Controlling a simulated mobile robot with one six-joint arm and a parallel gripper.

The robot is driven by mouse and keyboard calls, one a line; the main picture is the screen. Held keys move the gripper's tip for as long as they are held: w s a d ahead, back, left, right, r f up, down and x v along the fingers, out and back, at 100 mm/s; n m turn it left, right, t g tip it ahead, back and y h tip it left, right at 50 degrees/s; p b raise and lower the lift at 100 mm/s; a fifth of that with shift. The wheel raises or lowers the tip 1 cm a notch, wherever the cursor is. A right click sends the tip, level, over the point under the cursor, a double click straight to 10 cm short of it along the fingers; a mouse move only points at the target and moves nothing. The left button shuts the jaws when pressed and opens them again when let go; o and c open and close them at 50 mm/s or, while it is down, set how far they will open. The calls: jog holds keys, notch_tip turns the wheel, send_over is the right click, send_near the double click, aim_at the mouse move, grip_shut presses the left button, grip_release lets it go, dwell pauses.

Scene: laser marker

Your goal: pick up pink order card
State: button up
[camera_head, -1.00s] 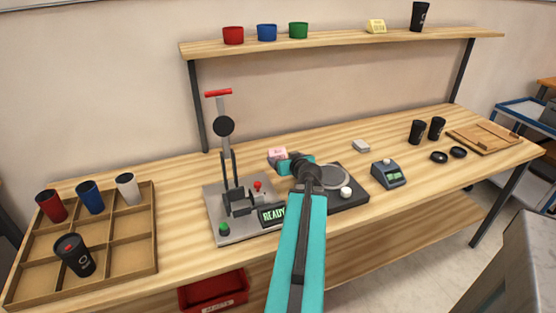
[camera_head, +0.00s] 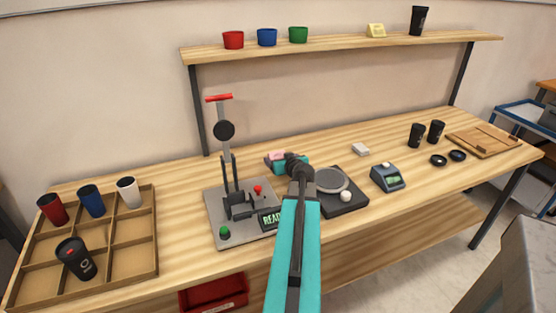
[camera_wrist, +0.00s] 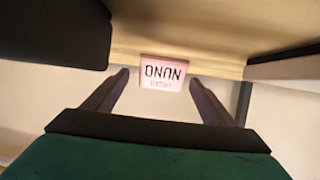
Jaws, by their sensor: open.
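The pink order card (camera_head: 276,155) stands on the workbench behind the marking press; my arm partly hides it in the head view. In the wrist view the card (camera_wrist: 163,73) shows its dark printed lettering, between and just beyond the tips of my gripper (camera_wrist: 159,80). The two fingers are apart, one on each side of the card, with gaps to it. In the head view my teal gripper body is right by the card, and its fingertips cannot be made out.
The marking press (camera_head: 238,205) with its lit display stands just left of my arm. A dark scale-like device (camera_head: 352,203) is to the right. A divided tray (camera_head: 150,262) with cups is at far left. A shelf (camera_head: 340,46) runs above the bench.

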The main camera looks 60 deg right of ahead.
aim_at(278, 156)
jog(key=shift+w, duration=0.1)
jog(key=shift+r+p+x, duration=0.1)
jog(key=shift+p+x, duration=0.3)
jog(key=shift+x, duration=0.35)
jog(key=shift+r+p+x, duration=0.15)
jog(key=shift+p+x, duration=0.2)
jog(key=shift+x, duration=1.55)
jog(key=c, duration=1.1)
jog(key=shift+r, duration=4.95)
